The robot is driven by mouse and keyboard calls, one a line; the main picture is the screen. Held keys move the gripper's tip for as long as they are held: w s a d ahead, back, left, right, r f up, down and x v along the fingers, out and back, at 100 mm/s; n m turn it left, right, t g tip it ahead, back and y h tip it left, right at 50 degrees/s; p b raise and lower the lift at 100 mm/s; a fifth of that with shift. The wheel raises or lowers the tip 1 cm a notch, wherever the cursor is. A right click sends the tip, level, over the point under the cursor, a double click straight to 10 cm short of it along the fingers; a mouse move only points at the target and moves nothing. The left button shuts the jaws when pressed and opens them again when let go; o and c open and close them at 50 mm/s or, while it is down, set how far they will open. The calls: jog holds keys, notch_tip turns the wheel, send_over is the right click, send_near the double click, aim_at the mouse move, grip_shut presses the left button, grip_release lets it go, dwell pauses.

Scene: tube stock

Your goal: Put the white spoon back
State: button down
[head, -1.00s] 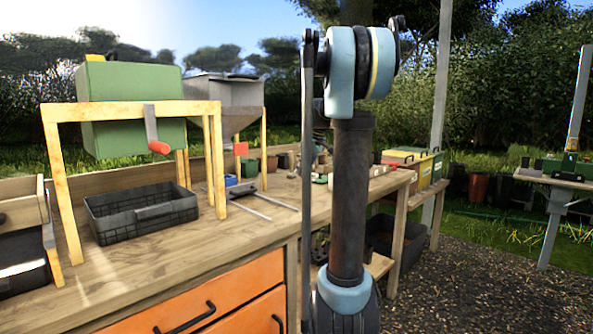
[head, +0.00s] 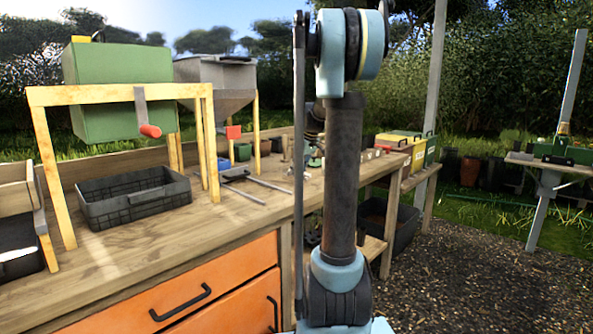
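I cannot make out a white spoon in the head view. My arm stands upright in the middle of the picture and hides part of the workbench (head: 130,265) behind it. My gripper is not clearly seen, and I cannot tell whether it holds anything. Small items, too small to name, lie on the far part of the bench, partly behind my arm.
A black crate (head: 135,208) sits under a wooden frame holding a green box (head: 120,92). A metal hopper (head: 215,85) stands behind. Orange drawers (head: 190,290) are below. Yellow boxes (head: 395,150) and a side table (head: 550,170) stand right. Gravel (head: 470,265) is open.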

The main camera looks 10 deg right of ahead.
jog(key=shift+f, duration=0.5)
dwell(0.5)
jog(key=c, duration=1.6)
grip_release()
jog(key=shift+o, duration=0.2)
